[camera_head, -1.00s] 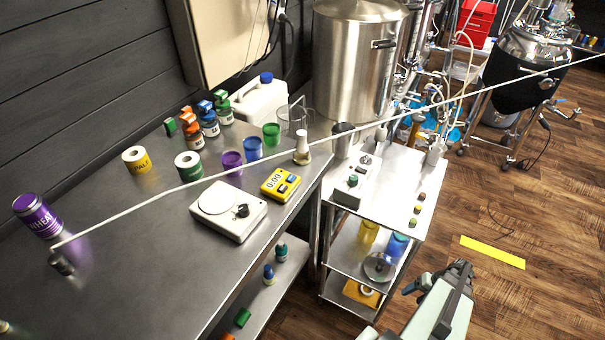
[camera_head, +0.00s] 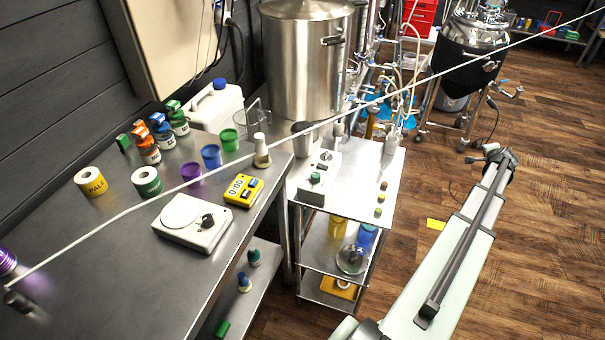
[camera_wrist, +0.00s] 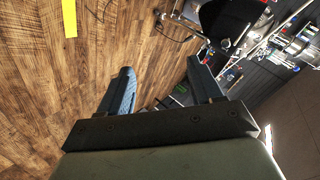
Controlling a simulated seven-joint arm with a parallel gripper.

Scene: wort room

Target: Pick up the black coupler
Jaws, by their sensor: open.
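A small dark cylinder (camera_head: 16,299), which looks like the black coupler, is on the steel bench (camera_head: 95,285) at the far left of the head view. The end of a long pale line (camera_head: 120,215) meets it; whether they are joined I cannot tell. It is not visible in the wrist view. My gripper (camera_head: 492,152) is far from it, out over the wooden floor at the right of the head view. In the wrist view its two dark fingers (camera_wrist: 162,86) stand apart with nothing between them.
The bench carries a white scale (camera_head: 192,222), a yellow timer (camera_head: 243,190), cups, tape rolls and several bottles. A steel cart (camera_head: 375,175) stands between bench and arm. The pale line crosses above both. Behind are a large steel pot (camera_head: 300,65) and a black-jacketed vessel (camera_head: 465,60).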

